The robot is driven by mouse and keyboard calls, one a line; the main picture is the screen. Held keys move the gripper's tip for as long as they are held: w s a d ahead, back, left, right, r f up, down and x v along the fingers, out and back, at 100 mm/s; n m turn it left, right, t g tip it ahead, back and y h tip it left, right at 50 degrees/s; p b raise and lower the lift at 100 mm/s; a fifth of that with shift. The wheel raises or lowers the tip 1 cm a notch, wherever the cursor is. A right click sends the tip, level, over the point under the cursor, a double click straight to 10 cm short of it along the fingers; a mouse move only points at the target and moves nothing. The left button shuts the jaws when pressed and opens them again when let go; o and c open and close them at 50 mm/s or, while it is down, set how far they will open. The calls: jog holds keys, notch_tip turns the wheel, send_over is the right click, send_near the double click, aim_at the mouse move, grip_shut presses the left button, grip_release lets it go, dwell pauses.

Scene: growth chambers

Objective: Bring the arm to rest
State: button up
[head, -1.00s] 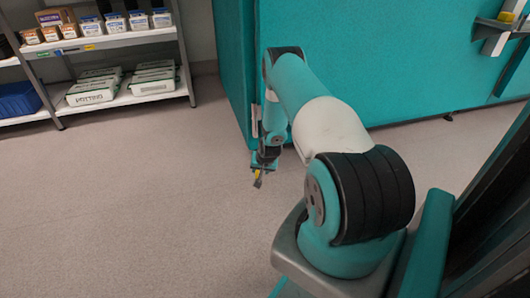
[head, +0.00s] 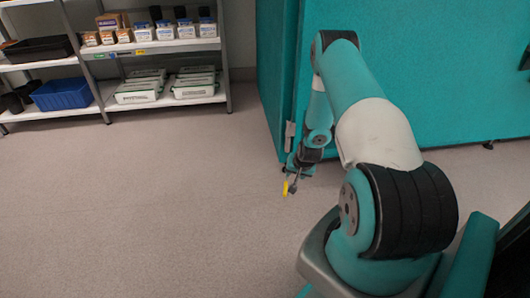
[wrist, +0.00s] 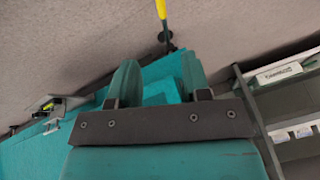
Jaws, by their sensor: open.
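My arm reaches out over the floor, bent, with its end hanging down in the head view. My gripper (head: 291,187) is small there, in front of the teal cabinet (head: 420,90), low and close to its left corner. In the wrist view my gripper (wrist: 159,68) has its two teal fingers apart, with nothing seen held between them. A thin yellow piece (wrist: 161,10) with a dark end shows just past the fingertips. A small yellow piece also shows at the gripper in the head view; I cannot tell whether it is part of the gripper.
The floor (head: 130,200) left of the arm is clear. The cabinet stands close behind the gripper.

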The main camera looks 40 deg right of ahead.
jog(key=w+a+r+n+y+p, duration=0.1)
jog(key=w+a+r+n, duration=0.1)
jog(key=w+a+r, duration=0.4)
jog(key=w+a+r+n+y+p, duration=0.1)
jog(key=a+r, duration=0.3)
jog(key=r, duration=0.4)
jog(key=s+a+r+n+y+p, duration=0.25)
jog(key=a+r+n, duration=0.35)
jog(key=a+r, duration=1.3)
jog(key=s+a+r+n+g+y+p, duration=0.1)
jog(key=s+a+r+n, duration=0.2)
jog(key=s+a+r, duration=0.35)
jog(key=s+a+r+n+g+p, duration=0.1)
jog(key=s+a+r+n+g, duration=0.2)
jog(key=s, duration=0.6)
jog(key=s+a+r+n+y+p, duration=0.1)
jog(key=s+a+r+n, duration=0.2)
jog(key=s+a+r, duration=0.35)
notch_tip(320, 180, up, 38)
jog(key=s+p, duration=0.1)
jog(key=p, duration=3.7)
jog(key=shift+s+d, duration=0.2)
jog(key=shift+d, duration=0.15)
